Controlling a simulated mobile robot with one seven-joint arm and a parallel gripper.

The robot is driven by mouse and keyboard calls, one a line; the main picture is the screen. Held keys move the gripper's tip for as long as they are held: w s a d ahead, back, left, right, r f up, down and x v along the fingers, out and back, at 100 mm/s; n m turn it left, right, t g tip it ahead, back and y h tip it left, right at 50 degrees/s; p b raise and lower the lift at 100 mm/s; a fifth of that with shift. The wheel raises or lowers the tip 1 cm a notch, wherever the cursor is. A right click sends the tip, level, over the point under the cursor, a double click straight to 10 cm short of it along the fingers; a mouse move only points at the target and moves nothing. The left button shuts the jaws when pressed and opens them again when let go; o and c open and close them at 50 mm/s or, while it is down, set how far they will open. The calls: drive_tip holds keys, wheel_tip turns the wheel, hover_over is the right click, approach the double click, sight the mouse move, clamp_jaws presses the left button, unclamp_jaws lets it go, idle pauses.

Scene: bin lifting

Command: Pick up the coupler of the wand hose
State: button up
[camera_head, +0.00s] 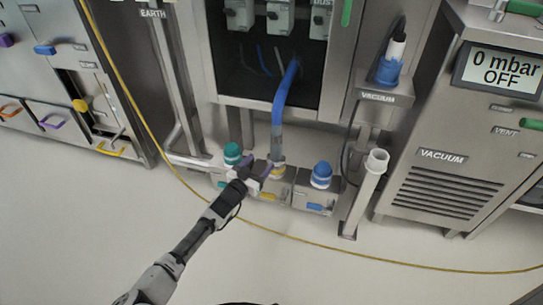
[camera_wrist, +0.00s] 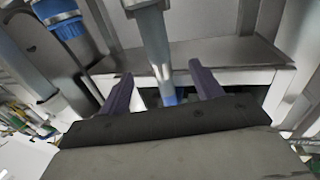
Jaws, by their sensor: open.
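A blue hose (camera_head: 285,92) comes out of the cabinet and runs down to a grey tubular end piece (camera_head: 277,140), which looks like the coupler. The end piece stands upright over the middle bin with the yellow mark (camera_head: 268,196). My gripper (camera_head: 254,173) is low beside its lower end, with purple fingers apart. In the wrist view, my gripper (camera_wrist: 161,82) is open, and a grey tube (camera_wrist: 157,45) with a blue tip (camera_wrist: 169,98) shows between the fingers. I cannot tell whether either finger touches it.
A bin with a green cap (camera_head: 232,153) stands left and one with a blue cap (camera_head: 320,174) stands right. A white pipe (camera_head: 376,161) and the vacuum unit (camera_head: 440,155) stand farther right. A yellow cable (camera_head: 340,256) crosses the open floor.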

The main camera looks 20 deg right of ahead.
sight(273, 149)
drive_tip(key=b+x, duration=0.2)
drive_tip(key=x, duration=0.6)
drive_tip(key=shift+d, duration=0.1)
drive_tip(key=b+x, duration=0.2)
drive_tip(key=x, duration=0.2)
drive_tip(key=shift+d+r, duration=0.1)
drive_tip(key=shift+d, duration=0.15)
drive_tip(key=shift+w+d+r, duration=0.1)
drive_tip(key=shift+w+d, duration=0.15)
drive_tip(key=shift+d, duration=0.05)
drive_tip(key=c, duration=1.3)
drive_tip(key=shift+o, duration=0.2)
wheel_tip(273, 149, up, 10)
drive_tip(key=p, duration=0.3)
drive_tip(key=shift+r, duration=0.1)
